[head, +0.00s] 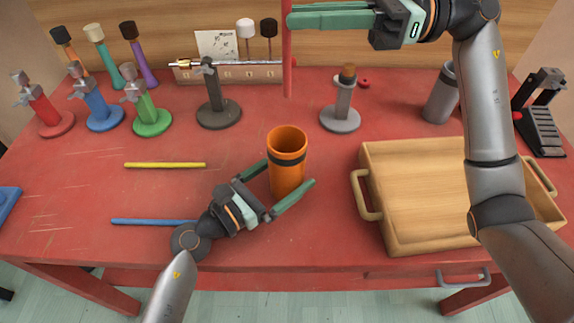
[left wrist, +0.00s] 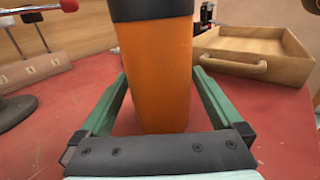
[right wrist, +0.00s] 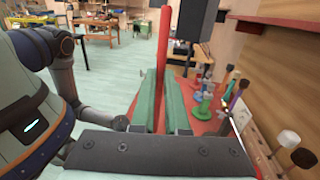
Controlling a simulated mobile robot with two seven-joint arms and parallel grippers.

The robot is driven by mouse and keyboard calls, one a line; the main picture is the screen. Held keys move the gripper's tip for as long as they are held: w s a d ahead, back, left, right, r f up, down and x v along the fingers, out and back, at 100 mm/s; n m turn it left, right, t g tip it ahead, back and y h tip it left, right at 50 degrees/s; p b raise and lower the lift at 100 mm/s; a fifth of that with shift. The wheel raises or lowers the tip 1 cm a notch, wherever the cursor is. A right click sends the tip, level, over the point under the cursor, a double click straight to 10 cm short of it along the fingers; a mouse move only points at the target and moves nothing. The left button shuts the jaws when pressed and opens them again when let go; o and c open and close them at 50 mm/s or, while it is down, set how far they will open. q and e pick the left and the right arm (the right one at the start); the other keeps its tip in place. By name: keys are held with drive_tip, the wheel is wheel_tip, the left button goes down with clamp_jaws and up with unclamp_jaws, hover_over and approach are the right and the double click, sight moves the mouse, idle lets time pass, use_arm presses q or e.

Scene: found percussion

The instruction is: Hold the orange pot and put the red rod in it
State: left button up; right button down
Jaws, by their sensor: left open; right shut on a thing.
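The orange pot (head: 287,175) stands upright on the red table and has a dark band near its rim. My left gripper (head: 290,178) is open, with one finger on each side of the pot. In the left wrist view the pot (left wrist: 157,75) rises between the fingers, with gaps beside it. My right gripper (head: 290,19) is shut on the red rod (head: 287,70) and holds it upright, high at the back of the table. In the right wrist view the rod (right wrist: 162,60) stands between the fingers. The rod's top is cut off in the head view.
A wooden tray (head: 400,245) with handles lies right of the pot. Yellow (head: 165,165) and blue (head: 150,222) rods lie on the left. Coloured clamp stands, mallets (head: 246,40) and a grey stand (head: 341,110) line the back.

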use_arm(q)
drive_tip(key=shift+w+d, duration=0.1)
drive_tip(key=shift+d, duration=0.05)
drive_tip(key=c, duration=1.4)
idle(0.5)
